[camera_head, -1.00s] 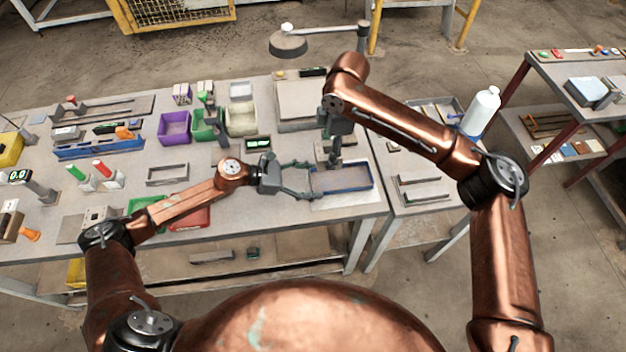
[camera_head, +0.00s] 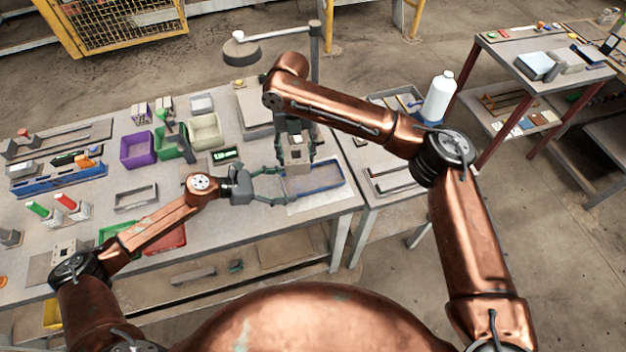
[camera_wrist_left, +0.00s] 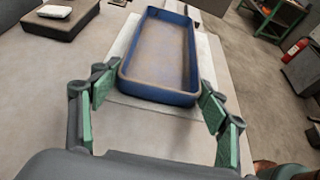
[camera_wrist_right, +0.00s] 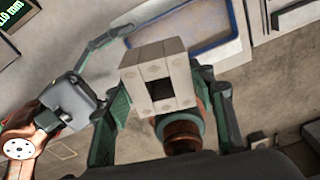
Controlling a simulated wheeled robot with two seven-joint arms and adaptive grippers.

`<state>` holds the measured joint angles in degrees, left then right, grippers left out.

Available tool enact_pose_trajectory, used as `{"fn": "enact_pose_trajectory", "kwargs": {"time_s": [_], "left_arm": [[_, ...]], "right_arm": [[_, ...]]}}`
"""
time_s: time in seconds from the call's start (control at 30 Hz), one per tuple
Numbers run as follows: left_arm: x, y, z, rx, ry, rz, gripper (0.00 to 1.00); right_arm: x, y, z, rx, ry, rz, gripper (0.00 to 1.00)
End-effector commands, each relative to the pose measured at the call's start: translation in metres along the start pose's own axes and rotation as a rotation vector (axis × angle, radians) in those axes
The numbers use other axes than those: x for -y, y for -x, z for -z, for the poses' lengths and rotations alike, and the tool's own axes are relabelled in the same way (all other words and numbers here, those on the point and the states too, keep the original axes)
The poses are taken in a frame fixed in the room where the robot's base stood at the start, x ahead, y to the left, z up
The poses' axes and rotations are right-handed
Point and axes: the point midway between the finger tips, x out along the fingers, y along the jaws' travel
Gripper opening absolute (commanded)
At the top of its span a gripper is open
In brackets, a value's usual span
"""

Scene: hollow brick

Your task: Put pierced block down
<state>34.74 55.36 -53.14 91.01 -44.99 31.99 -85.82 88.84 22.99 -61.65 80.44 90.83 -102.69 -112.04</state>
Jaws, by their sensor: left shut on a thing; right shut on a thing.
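The pierced block (camera_head: 297,153) is pale grey, with a dark square hole in its face. My right gripper (camera_head: 296,158) is shut on it and holds it near the back left of the blue tray (camera_head: 318,176). In the right wrist view the block (camera_wrist_right: 160,84) sits between the fingers, hole towards the camera. I cannot tell the gap beneath it. My left gripper (camera_head: 282,186) is shut on the near end of the tray, one finger on each side, as the left wrist view also shows (camera_wrist_left: 160,97). The tray's visible floor is empty there.
The tray lies on a pale sheet (camera_head: 322,202) near the table's right end. Purple (camera_head: 138,149) and green (camera_head: 172,147) bins and a green-lit display (camera_head: 224,155) stand to the left. A side table with a white bottle (camera_head: 438,98) is to the right.

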Motion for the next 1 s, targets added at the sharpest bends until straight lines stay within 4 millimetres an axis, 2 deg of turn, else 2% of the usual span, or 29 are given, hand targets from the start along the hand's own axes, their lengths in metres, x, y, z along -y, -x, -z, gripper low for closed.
{"fn": "enact_pose_trajectory", "kwargs": {"time_s": [0.1,0.27,0.5,0.77,1.0], "left_arm": [[-0.001,0.0,0.0,0.0,0.0,-0.002,0.27],[-0.001,0.0,0.0,0.0,0.0,-0.002,0.27],[-0.001,0.0,0.0,0.0,0.0,-0.002,0.27],[-0.001,0.0,0.0,0.0,0.0,-0.001,0.27],[-0.001,0.0,0.0,0.0,0.0,-0.001,0.27]], "right_arm": [[0.0,0.0,0.0,-0.007,0.113,0.01,0.16],[0.0,-0.007,-0.001,-0.013,0.184,0.016,0.16],[0.0,-0.049,-0.005,-0.013,0.191,0.017,0.16],[0.0,-0.071,-0.008,-0.012,0.191,0.015,0.16],[-0.001,-0.1,-0.011,-0.011,0.191,0.016,0.16]]}}
